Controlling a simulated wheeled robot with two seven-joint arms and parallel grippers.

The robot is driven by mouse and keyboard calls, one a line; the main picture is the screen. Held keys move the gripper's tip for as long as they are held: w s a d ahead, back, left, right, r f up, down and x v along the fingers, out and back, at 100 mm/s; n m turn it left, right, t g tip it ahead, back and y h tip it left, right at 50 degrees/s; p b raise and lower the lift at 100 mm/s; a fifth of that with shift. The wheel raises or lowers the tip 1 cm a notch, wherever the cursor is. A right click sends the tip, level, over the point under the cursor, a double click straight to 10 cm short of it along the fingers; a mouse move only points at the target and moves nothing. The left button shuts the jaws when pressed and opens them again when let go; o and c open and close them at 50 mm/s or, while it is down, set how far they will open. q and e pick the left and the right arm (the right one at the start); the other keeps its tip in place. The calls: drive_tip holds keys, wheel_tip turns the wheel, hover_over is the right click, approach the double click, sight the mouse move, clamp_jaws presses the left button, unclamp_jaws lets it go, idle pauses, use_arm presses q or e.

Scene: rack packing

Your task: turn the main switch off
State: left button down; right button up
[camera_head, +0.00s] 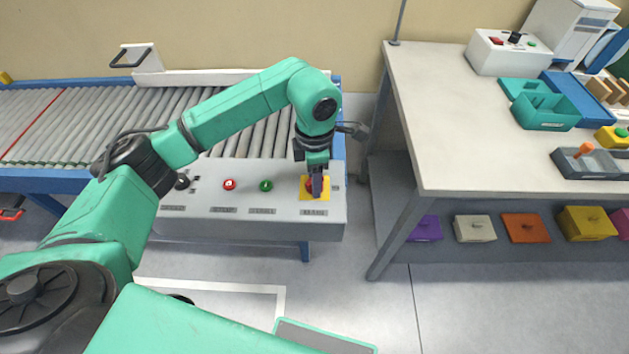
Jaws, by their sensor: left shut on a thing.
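A grey control panel (240,206) stands at the end of the roller conveyor. At its right is a yellow plate (306,195) with a red knob (309,185) on it; I take this for the main switch, though its label is too small to read. My left gripper (316,188) reaches down over the yellow plate and is shut on the red knob, hiding much of it. The knob's exact turn position cannot be told. My right gripper is not in view.
On the panel, a red button (229,185), a green button (266,186) and a black knob (182,181) sit left of the plate. A workbench (440,110) stands right, with a white control box (512,54) and teal bins (545,111). Floor between is clear.

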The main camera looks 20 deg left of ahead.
use_arm(q)
drive_tip(key=n+b, duration=0.2)
drive_tip(key=n, duration=0.3)
drive_tip(key=shift+w+n, duration=0.1)
drive_tip(key=shift+n, duration=0.2)
drive_tip(key=n+b, duration=0.1)
drive_tip(key=n, duration=0.4)
drive_tip(key=shift+r+n+b, duration=0.15)
drive_tip(key=shift+n+b, duration=0.15)
drive_tip(key=shift+b, duration=0.05)
drive_tip(key=shift+c, duration=1.5)
unclamp_jaws()
drive_tip(key=shift+r, duration=0.5)
wheel_tip(320, 180, up, 14)
drive_tip(key=shift+f+p, duration=0.25)
drive_tip(key=shift+p, duration=0.15)
